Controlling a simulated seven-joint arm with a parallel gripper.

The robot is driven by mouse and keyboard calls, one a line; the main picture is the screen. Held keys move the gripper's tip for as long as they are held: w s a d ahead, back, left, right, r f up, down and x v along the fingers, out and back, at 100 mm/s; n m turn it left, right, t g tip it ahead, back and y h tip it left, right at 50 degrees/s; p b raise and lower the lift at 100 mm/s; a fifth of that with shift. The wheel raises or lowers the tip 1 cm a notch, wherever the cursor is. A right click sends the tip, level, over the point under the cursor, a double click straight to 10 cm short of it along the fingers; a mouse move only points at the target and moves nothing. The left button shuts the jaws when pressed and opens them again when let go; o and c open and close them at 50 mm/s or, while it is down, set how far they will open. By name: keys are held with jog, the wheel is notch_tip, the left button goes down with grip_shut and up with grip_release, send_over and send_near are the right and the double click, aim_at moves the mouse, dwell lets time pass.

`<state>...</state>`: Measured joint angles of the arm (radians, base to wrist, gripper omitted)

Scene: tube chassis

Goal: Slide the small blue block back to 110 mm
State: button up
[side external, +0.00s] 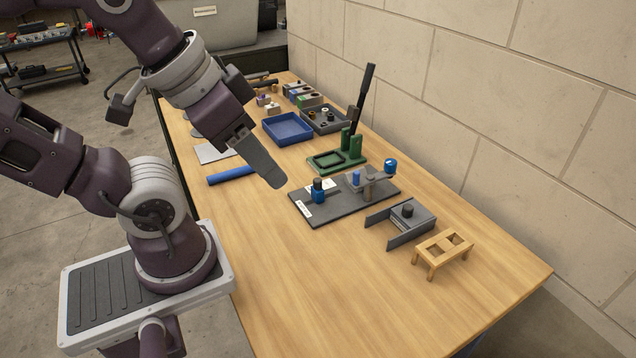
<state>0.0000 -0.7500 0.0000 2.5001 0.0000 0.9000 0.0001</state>
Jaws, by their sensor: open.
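A dark grey flat plate (345,205) lies on the wooden table near its middle. A small blue block (318,195) with a dark top stands near the left side of the plate. I cannot tell any scale marks or the 110 mm position at this size. My gripper (275,182) hangs above the table, up and left of the blue block and apart from it. Its fingers are seen edge-on, open, with nothing visible between them.
A green press (338,160) with a tall black lever stands behind the plate. A blue tray (288,128) and a blue tube (229,175) lie farther left. A grey U-shaped fixture (400,222) and a wooden stand (443,250) are at right. The front table is clear.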

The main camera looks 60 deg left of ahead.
dwell(0.4)
jog(key=shift+n+g+y, duration=0.3)
jog(key=shift+g, duration=0.5)
jog(key=w+a, duration=0.1)
jog(key=w, duration=0.1)
jog(key=w+a, duration=0.1)
jog(key=w, duration=0.1)
jog(key=w+a, duration=0.1)
jog(key=w, duration=0.1)
jog(key=shift+w+f, duration=0.1)
jog(key=shift+f, duration=0.15)
jog(key=shift+c, duration=0.3)
jog(key=n+g, duration=0.2)
jog(key=g, duration=0.2)
send_over(318, 179)
jog(key=f, duration=1.3)
jog(key=shift+d+f, duration=0.2)
jog(key=shift+f, duration=0.1)
jog(key=f, duration=0.7)
jog(key=shift+a, duration=0.2)
jog(key=shift+f, duration=0.45)
grip_shut()
